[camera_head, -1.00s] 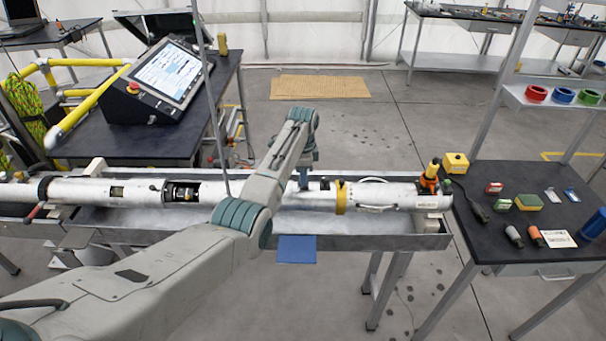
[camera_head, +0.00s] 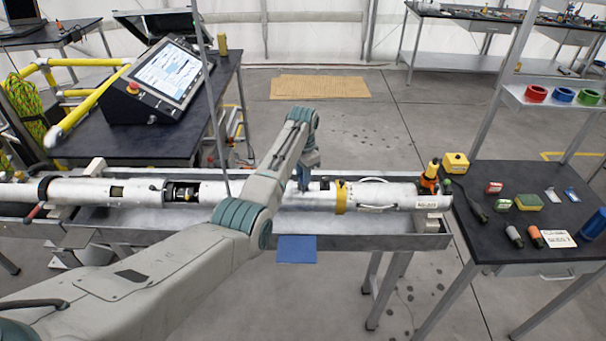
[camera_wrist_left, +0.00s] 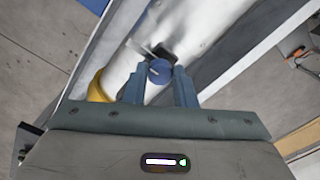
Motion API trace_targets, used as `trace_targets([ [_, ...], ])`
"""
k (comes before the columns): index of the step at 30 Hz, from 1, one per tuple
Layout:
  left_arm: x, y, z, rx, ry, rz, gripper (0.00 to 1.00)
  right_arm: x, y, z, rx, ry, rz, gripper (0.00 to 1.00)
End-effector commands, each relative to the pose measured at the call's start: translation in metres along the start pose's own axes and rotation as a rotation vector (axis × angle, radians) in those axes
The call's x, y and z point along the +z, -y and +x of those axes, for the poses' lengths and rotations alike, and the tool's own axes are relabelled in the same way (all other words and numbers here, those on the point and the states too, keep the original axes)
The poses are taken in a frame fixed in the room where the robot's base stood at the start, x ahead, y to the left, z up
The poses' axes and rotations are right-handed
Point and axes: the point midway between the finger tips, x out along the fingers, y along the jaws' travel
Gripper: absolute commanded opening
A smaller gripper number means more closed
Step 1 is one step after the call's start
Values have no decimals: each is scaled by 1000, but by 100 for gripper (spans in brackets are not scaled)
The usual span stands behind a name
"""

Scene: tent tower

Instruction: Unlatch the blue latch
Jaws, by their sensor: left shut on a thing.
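The blue latch (camera_wrist_left: 159,70) shows in the left wrist view as a round blue knob on the white cylinder (camera_wrist_left: 205,25). My left gripper (camera_wrist_left: 160,75) has its two blue-grey fingers on either side of the knob and is shut on it. In the head view my left gripper (camera_head: 303,180) reaches down to the top of the white cylinder (camera_head: 385,193), left of its yellow ring (camera_head: 341,197). The latch is hidden there behind my fingers and arm. My right gripper is not in view.
The cylinder lies along a metal trough (camera_head: 400,240). A blue panel (camera_head: 296,249) hangs at its front edge. A dark table (camera_head: 520,240) with small tools stands at the right. A console (camera_head: 165,75) stands at the back left.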

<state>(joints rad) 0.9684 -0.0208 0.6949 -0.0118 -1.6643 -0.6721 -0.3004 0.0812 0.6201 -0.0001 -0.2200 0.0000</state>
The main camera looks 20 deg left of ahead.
Motion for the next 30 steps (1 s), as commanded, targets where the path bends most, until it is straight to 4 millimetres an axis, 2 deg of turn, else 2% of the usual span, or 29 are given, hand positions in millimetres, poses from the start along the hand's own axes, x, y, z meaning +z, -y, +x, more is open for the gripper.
trace_targets([
  [9,-1,2,-3,-5,-4,-2,1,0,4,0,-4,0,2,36],
  [10,-1,2,-3,-5,-4,-2,26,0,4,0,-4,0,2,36],
  [13,-1,2,-3,-4,-4,-1,46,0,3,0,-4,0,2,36],
  [23,-1,1,-3,-2,-2,-1,46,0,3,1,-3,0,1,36],
  [26,-1,1,-12,-4,-5,-1,46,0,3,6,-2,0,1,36],
  [30,-2,2,-36,-6,-7,-1,46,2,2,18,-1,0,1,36],
])
